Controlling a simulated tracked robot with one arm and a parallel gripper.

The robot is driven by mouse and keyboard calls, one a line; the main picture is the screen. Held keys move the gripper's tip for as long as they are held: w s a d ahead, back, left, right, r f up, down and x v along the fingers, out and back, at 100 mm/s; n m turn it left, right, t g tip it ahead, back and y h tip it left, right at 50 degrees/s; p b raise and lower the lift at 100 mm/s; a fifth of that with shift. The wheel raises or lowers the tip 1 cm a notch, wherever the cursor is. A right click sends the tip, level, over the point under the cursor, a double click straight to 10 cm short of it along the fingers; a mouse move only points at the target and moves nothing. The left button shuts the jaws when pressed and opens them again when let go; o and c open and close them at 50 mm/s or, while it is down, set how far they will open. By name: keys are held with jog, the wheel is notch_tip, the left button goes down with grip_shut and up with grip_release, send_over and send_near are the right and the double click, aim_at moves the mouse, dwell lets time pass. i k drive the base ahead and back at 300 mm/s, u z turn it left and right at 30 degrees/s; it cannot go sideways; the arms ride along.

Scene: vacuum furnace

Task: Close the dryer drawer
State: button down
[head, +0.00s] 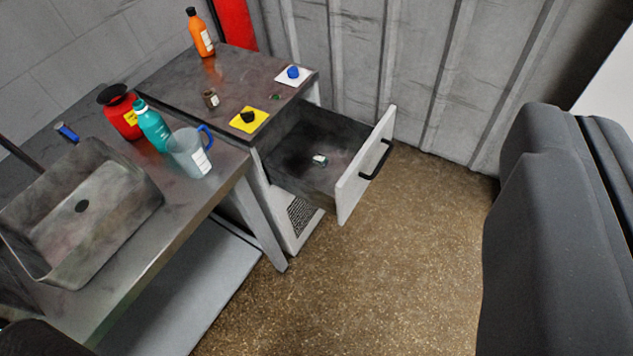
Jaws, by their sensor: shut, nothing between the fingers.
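The dryer drawer (362,168) is pulled well out of the cabinet. Its white front panel stands away from the cabinet, with a black bar handle (375,160) on its outer face. The drawer's dark inside is visible, with a small pale object (319,160) lying on its floor. My gripper (577,112) is the large dark grey shape at the right edge. It is shut and empty, and in the picture it is apart from the drawer, to the right of the handle.
A sink (85,215), pitcher (188,152), teal bottle (152,127) and red container (120,115) are left. Speckled floor (400,260) before the drawer is clear.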

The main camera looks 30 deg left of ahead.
aim_at(356, 152)
jog(key=u, duration=0.35)
jog(key=i, duration=1)
jog(key=z, duration=0.05)
